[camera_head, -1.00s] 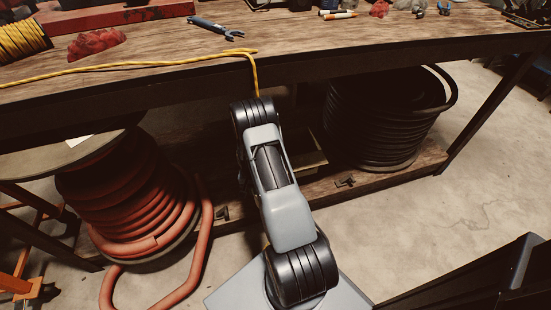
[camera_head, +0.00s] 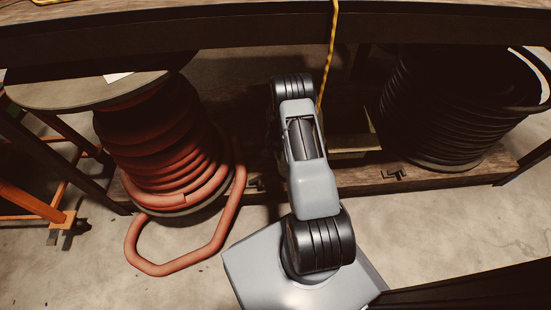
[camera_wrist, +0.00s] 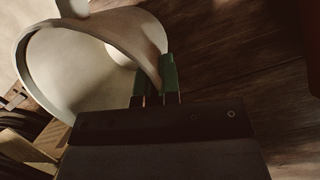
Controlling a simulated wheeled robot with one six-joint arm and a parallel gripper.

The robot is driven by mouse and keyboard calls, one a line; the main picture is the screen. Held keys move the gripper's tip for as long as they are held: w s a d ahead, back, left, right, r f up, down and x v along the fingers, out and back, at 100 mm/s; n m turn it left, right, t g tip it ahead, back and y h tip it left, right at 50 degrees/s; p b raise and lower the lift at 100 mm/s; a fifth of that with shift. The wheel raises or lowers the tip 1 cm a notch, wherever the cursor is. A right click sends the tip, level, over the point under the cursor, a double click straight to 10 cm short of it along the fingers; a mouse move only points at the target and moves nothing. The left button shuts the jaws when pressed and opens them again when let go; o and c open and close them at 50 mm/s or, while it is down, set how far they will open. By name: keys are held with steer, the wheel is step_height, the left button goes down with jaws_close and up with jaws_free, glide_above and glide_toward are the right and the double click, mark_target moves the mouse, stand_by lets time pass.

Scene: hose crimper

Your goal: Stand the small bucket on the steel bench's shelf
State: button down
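The small bucket is a pale cream vessel (camera_wrist: 75,75) with a wide round mouth, tipped on its side in the wrist view's upper left. My gripper (camera_wrist: 155,92) has green fingers close together on either side of the bucket's rim, shut on it. In the head view my arm reaches under the bench, and its own links hide the gripper and bucket. The bench's lower wooden shelf (camera_head: 440,182) runs across behind the arm. I cannot tell whether the bucket touches a surface.
A reel of red hose (camera_head: 165,150) stands left of my arm, with a loop on the floor. A black hose coil (camera_head: 450,110) sits on the shelf at right. A tan box (camera_head: 354,140) is just right of my arm. The dark bench edge (camera_head: 200,35) runs overhead; a yellow cord hangs down.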

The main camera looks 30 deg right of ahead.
steer(key=shift+w+d+f+b, duration=0.15)
steer(key=shift+f+b, duration=0.2)
steer(key=shift+f, duration=0.05)
steer(key=f+b, duration=0.2)
steer(key=f, duration=0.1)
steer(key=shift+w+f, duration=0.15)
steer(key=shift+w, duration=0.05)
steer(key=c, duration=1.3)
jaws_free()
steer(key=p+v, duration=0.4)
steer(key=v, duration=0.8)
steer(key=shift+p, duration=0.35)
